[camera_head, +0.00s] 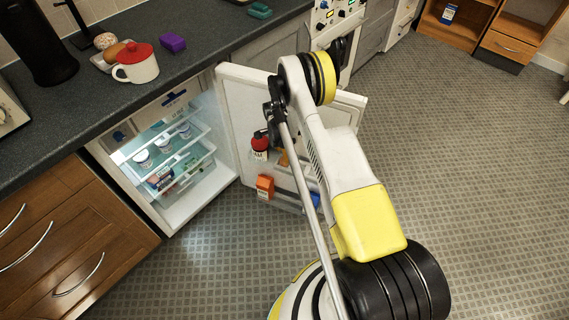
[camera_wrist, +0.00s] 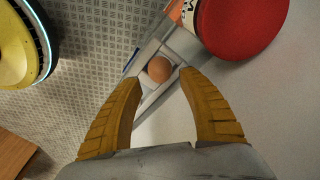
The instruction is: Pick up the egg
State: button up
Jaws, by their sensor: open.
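The egg (camera_wrist: 159,69) is brown and sits on a narrow pale shelf or rack in the wrist view, seen between my fingertips and beyond them. My gripper (camera_wrist: 161,80) is open, with its two yellow fingers apart and nothing visible held between them. I cannot tell exactly how far the tips are from the egg. In the head view my arm reaches over the open fridge door (camera_head: 234,108). I cannot make out this egg or my fingertips there.
A large red round top (camera_wrist: 240,22) is close to the right finger in the wrist view. In the head view, a red-and-black bottle (camera_head: 260,146) and an orange carton (camera_head: 265,187) stand in the door. A red-lidded mug (camera_head: 137,65) is on the counter (camera_head: 205,45).

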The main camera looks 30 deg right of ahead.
jog(key=f, duration=0.1)
jog(key=f+b, duration=0.1)
jog(key=f, duration=0.1)
jog(key=f+b, duration=0.1)
jog(key=shift+d+f, duration=0.25)
jog(key=shift+f, duration=0.1)
jog(key=shift+r, duration=0.1)
jog(key=c, duration=0.5)
jog(key=shift+r, duration=0.1)
jog(key=shift+c, duration=0.2)
